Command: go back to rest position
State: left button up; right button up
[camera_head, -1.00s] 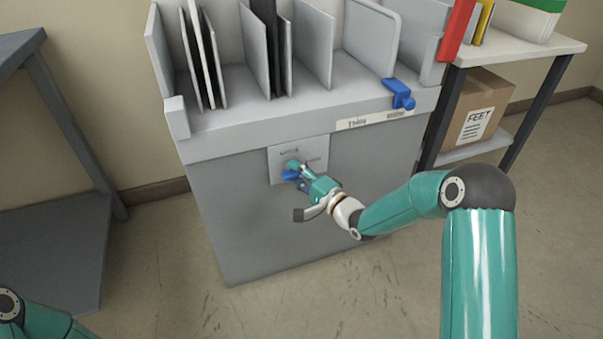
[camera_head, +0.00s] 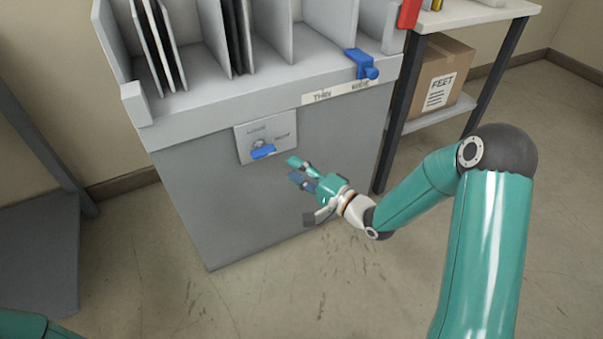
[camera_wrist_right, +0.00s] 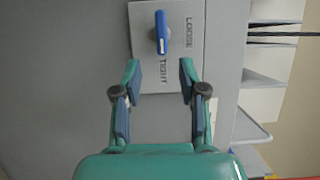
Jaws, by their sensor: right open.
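My right gripper (camera_head: 297,170) is open and empty in the head view, in front of the grey cabinet and just right of its switch plate. In the right wrist view the right gripper (camera_wrist_right: 159,72) shows two spread fingers with nothing between them. A blue knob (camera_head: 263,152) sits on the light plate (camera_head: 279,132) on the cabinet front. In the right wrist view the blue knob (camera_wrist_right: 162,32) lies beyond the fingertips, apart from them, on the plate (camera_wrist_right: 199,15) marked LOOSE and TIGHT. Only a bit of my left arm shows at the lower left; its gripper is out of view.
The grey cabinet (camera_head: 230,215) carries upright dividers and a blue clamp-like part (camera_head: 361,63) on its top edge. A shelf unit (camera_head: 480,16) with a cardboard box (camera_head: 440,75) stands at right. A grey table (camera_head: 38,250) stands at left. Floor before the cabinet is clear.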

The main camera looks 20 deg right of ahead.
jog(key=shift+s+d, duration=0.3)
jog(key=shift+s, duration=0.35)
jog(key=s+a+f+n+g+h, duration=0.1)
jog(key=s+a+f+g, duration=0.2)
jog(key=a+f, duration=0.45)
jog(key=s+a+f+n+g, duration=0.1)
jog(key=s+a+f+g, duration=0.3)
jog(key=f, duration=0.6)
jog(key=s+f+n+g+h, duration=0.1)
jog(key=s+f+n+g, duration=0.35)
jog(key=s, duration=0.45)
jog(key=s+f+n+g+h, duration=0.1)
jog(key=s+f+n+g, duration=0.4)
jog(key=s, duration=0.4)
notch_tip(320, 180, up, 37)
jog(key=p, duration=3.8)
jog(key=shift+r+t, duration=0.15)
jog(key=shift+t, duration=0.2)
